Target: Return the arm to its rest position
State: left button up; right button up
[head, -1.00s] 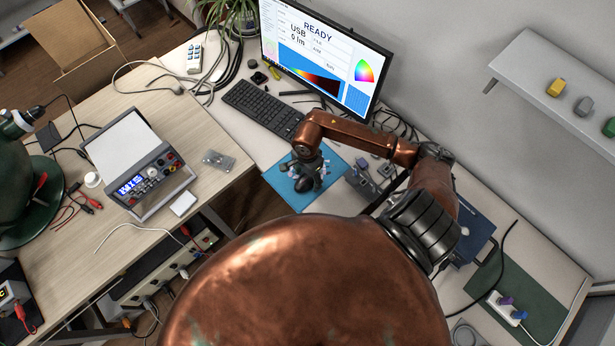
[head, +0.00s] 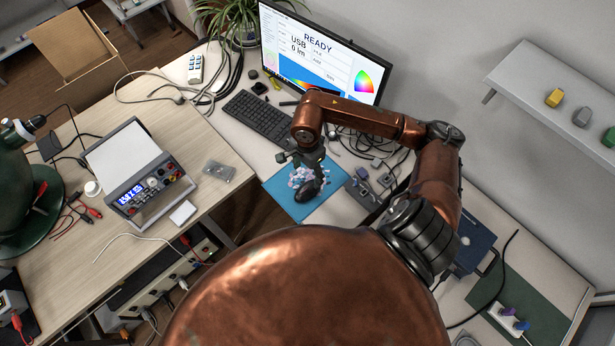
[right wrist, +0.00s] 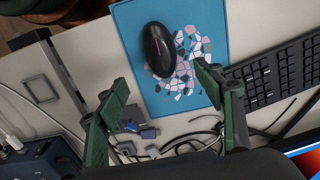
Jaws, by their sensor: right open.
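My right arm (head: 437,180) reaches out over the desk and bends at a copper elbow link. My right gripper (head: 300,160) hangs down above the blue mouse mat (head: 275,190), partly hidden by its own wrist. In the right wrist view the two green fingers (right wrist: 163,85) are spread wide with nothing between them. The black mouse (right wrist: 160,48) lies on the mat (right wrist: 130,20) beyond the fingertips, apart from them. My left gripper is in neither view.
A keyboard (head: 259,117) and a monitor (head: 322,55) stand behind the mat. Small connectors (right wrist: 140,130) and loose cables lie near the gripper. A bench power supply (head: 145,185) is on the wooden table at left. A wall shelf (head: 545,75) juts out at right.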

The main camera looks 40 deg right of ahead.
aim_at(307, 188)
jog(key=shift+r, duration=0.25)
jog(key=shift+f, duration=0.1)
notch_tip(307, 188, down, 12)
notch_tip(307, 188, up, 2)
jog(key=shift+w, duration=0.1)
jog(key=shift+s+a+r, duration=0.1)
jog(key=shift+s+r, duration=0.2)
jog(key=shift+r, duration=0.55)
jog(key=shift+f, duration=0.15)
